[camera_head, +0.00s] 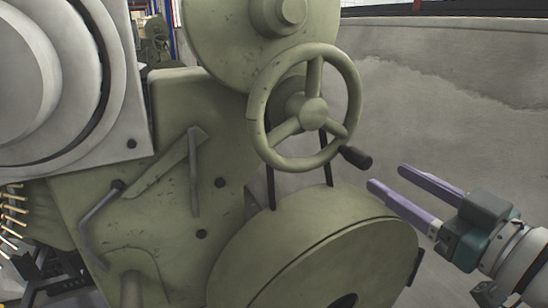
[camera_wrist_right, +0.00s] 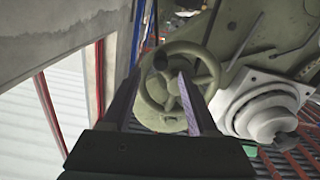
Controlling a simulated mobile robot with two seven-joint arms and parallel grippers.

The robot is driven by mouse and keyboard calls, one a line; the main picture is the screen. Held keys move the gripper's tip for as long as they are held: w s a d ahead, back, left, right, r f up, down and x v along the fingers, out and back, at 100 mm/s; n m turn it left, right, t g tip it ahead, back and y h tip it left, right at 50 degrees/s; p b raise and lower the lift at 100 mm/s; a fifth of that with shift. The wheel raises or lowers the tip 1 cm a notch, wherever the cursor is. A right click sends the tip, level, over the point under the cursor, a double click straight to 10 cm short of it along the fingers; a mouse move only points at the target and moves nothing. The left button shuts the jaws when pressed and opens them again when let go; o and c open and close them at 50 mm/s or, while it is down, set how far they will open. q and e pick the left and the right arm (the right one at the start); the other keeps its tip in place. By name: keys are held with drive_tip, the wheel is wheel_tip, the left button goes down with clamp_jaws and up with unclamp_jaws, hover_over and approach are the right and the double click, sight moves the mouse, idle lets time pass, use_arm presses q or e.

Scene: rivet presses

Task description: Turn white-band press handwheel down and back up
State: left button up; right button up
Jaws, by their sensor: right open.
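The green handwheel (camera_head: 313,111) is mounted on the green press (camera_head: 175,160), with three spokes and a dark crank knob (camera_head: 356,158) at its lower right rim. My right gripper (camera_head: 385,177) is open and empty, just right of and below the knob, apart from it in the head view. In the right wrist view the handwheel (camera_wrist_right: 172,88) shows beyond and between the two fingers (camera_wrist_right: 157,98), with the knob (camera_wrist_right: 161,61) near its top. No white band is clear on this press in either view. My left gripper is not in view.
A large round green housing (camera_head: 315,250) lies below the handwheel, and a round green cover (camera_head: 262,30) above it. A grey-white round machine part (camera_head: 60,80) fills the left. A grey concrete wall (camera_head: 450,110) stands behind. Open space surrounds my right gripper's right side.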

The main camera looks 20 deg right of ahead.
sight(369, 165)
drive_tip(key=w, duration=0.8)
drive_tip(key=shift+w+a+r+p, duration=0.1)
drive_tip(key=shift+w+a+p, duration=0.2)
drive_tip(key=shift+a, duration=0.1)
clamp_jaws()
idle(0.9)
